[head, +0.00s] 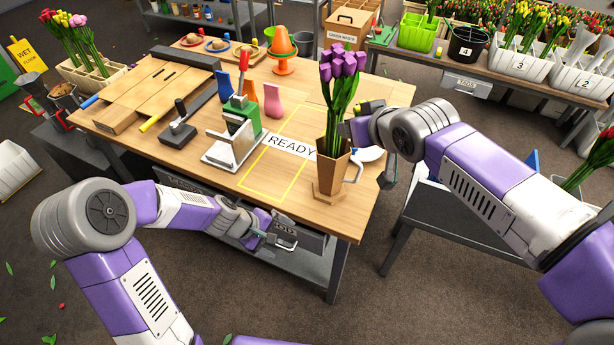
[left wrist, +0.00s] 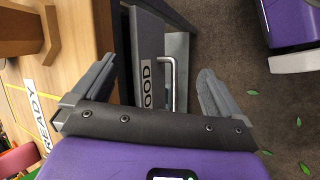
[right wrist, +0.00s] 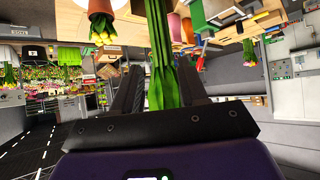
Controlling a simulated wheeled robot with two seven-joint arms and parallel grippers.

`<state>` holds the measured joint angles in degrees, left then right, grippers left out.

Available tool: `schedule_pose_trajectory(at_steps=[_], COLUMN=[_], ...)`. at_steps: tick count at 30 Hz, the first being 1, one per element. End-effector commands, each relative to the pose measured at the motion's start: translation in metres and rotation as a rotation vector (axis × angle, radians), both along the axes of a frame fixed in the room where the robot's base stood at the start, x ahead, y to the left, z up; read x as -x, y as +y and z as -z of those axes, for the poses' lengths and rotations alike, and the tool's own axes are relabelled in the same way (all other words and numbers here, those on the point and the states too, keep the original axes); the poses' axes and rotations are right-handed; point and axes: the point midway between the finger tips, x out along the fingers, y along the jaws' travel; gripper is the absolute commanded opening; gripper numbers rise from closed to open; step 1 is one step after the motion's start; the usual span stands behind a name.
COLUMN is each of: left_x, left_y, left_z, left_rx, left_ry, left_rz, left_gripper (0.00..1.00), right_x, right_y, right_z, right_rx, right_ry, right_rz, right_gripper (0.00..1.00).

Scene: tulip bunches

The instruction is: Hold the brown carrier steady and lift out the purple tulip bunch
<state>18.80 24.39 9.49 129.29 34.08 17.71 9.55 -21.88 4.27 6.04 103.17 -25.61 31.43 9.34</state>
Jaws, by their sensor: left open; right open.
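My left gripper (head: 268,233) is open and empty at the table's front edge, left of and lower than the carrier. The left wrist view shows the carrier (left wrist: 18,30) at the upper left, outside the fingers.
A yellow-outlined READY mat area (head: 262,172) lies left of the carrier. A metal stand with a green block (head: 236,132) and a pink vase (head: 273,100) are farther left. The table's front edge and a drawer (head: 290,240) are close to my left gripper.

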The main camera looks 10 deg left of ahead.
Motion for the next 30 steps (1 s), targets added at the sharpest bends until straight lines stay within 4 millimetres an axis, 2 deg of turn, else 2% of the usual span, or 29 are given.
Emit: schedule_pose_trajectory(at_steps=[1, 3, 9, 15, 19, 25, 30], left_x=[-0.013, -0.024, -0.051, -0.080, -0.097, -0.111, -0.119], left_y=[-0.001, -0.010, -0.039, -0.058, -0.065, -0.068, -0.075], left_z=[-0.027, -0.048, -0.077, -0.099, -0.111, -0.120, -0.118], left_rx=[0.065, 0.164, 0.425, 0.672, 0.802, 0.917, 0.941], left_ry=[-0.007, 0.026, 0.170, 0.327, 0.408, 0.482, 0.498], left_rz=[-0.072, -0.165, -0.442, -0.705, -0.837, -0.948, -0.970], left_gripper=[1.00, 1.00, 1.00, 1.00, 1.00, 1.00, 1.00], right_x=[0.000, 0.000, 0.000, 0.000, 0.000, 0.000, 0.000], right_y=[0.000, 0.000, 0.000, 0.000, 0.000, 0.000, 0.000], right_z=[0.000, 0.000, 0.000, 0.000, 0.000, 0.000, 0.000], right_rx=[0.000, 0.000, 0.000, 0.000, 0.000, 0.000, 0.000], right_ry=[0.000, 0.000, 0.000, 0.000, 0.000, 0.000, 0.000], right_rz=[0.000, 0.000, 0.000, 0.000, 0.000, 0.000, 0.000], right_gripper=[0.43, 0.43, 0.43, 0.43, 0.43, 0.43, 0.43])
